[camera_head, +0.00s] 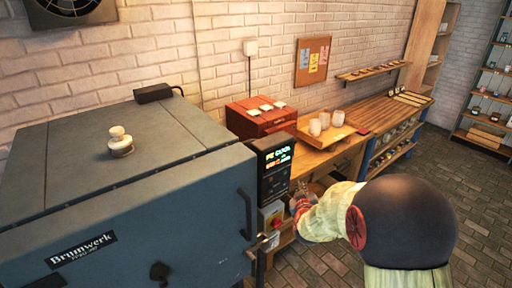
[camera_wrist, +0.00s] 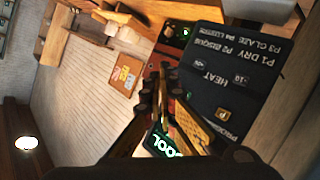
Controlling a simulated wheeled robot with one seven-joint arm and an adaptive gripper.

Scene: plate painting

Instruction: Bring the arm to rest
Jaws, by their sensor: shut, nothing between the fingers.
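My gripper (camera_head: 293,202) is at the end of my sleeved arm, beside the kiln's control box in the head view. It is partly hidden there. In the wrist view its dark fingers (camera_wrist: 156,84) are together and empty, in front of the kiln's control panel (camera_wrist: 225,75). The panel carries printed lettering such as HEAT and P1 DRY, and a green display (camera_wrist: 164,146) that seems to read COOL. The same control box (camera_head: 273,168) shows in the head view with lit text. I cannot tell whether the fingers touch the panel.
The large blue-grey kiln (camera_head: 130,205) fills the left, with a door handle (camera_head: 247,212) at its front right edge. Behind are a red box (camera_head: 262,117), a wooden tray (camera_head: 340,134) of pale cups and a long workbench (camera_head: 395,107). The brick floor (camera_head: 482,215) at right is clear.

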